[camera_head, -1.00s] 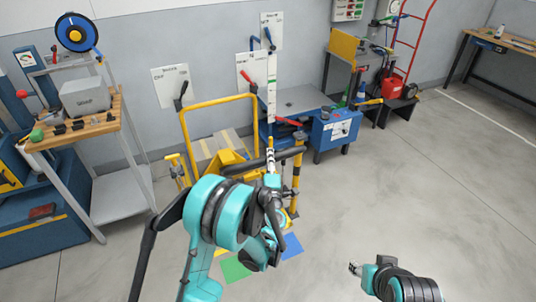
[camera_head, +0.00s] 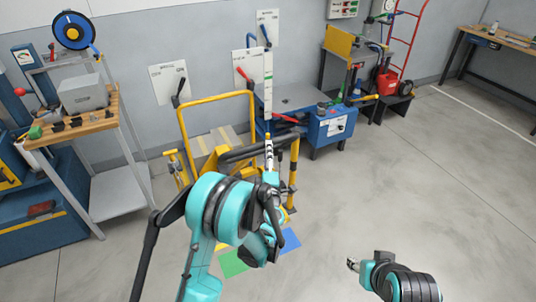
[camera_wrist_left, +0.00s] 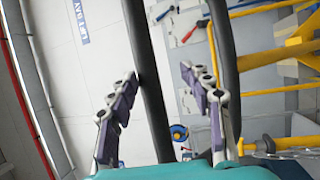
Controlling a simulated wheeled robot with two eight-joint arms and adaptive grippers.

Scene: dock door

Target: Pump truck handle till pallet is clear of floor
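The yellow pallet truck (camera_head: 213,160) stands ahead, largely behind my left arm. My right gripper (camera_head: 352,264) hangs low over bare floor, too small to judge. I cannot make out the pallet or its floor clearance.
A yellow tubular frame (camera_head: 181,122) stands by the truck. A blue cabinet (camera_head: 328,130) is behind it to the right. A wooden-topped bench (camera_head: 72,130) stands at left. Green (camera_head: 232,264) and blue (camera_head: 290,240) floor patches lie below my left arm. The floor at right is clear.

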